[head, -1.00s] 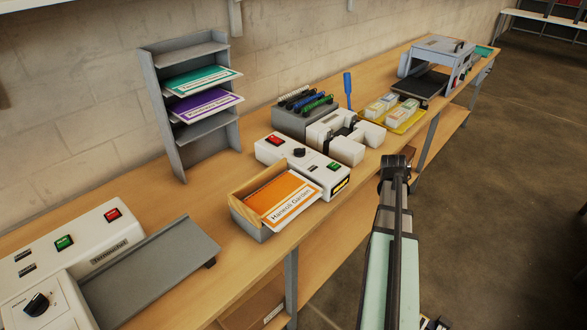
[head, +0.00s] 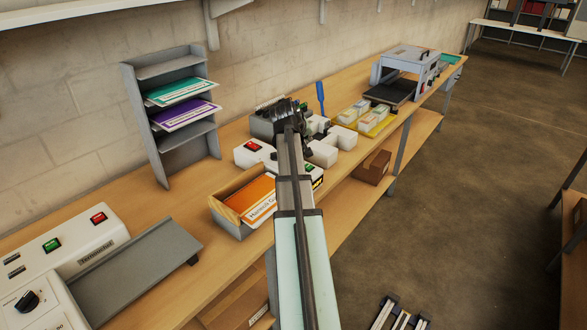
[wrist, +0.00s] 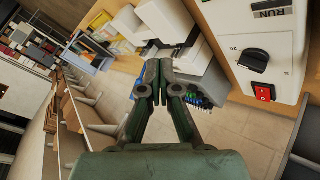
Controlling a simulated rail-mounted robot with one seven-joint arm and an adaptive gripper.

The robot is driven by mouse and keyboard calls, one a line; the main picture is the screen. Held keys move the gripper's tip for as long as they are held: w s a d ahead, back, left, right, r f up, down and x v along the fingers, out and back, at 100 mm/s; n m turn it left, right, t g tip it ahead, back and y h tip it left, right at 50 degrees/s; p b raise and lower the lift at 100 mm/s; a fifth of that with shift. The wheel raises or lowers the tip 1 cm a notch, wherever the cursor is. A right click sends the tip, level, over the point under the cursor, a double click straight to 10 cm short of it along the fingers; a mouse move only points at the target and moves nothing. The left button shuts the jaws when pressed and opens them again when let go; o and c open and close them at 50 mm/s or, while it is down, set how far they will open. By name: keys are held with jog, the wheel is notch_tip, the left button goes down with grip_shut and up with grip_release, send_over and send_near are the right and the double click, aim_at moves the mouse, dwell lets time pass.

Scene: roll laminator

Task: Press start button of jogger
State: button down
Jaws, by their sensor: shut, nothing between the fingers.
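The jogger is a white control box (head: 243,158) behind a tray of orange printed sheets (head: 262,192) on the bench. The green button is not visible there. My gripper (wrist: 158,65) is shut and empty, left of the panel in that view. Its height above the jogger is unclear.
A white machine (head: 322,152) stands just beyond the jogger. A paper rack (head: 158,130) stands at the wall. A laminator (head: 88,240) with red and green buttons is at the near left. A yellow tray (head: 378,128) lies farther along.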

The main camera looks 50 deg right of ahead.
aim_at(307, 167)
jog(key=shift+s+d, duration=0.15)
jog(key=shift+f, duration=0.15)
jog(key=shift+f+b, duration=2.4)
jog(key=shift+f, duration=1.9)
jog(key=shift+f, duration=0.45)
jog(key=shift+f+b, duration=0.45)
jog(key=shift+r, duration=0.15)
jog(key=shift+r+p, duration=0.5)
jog(key=shift+r, duration=0.25)
jog(key=shift+r, duration=0.1)
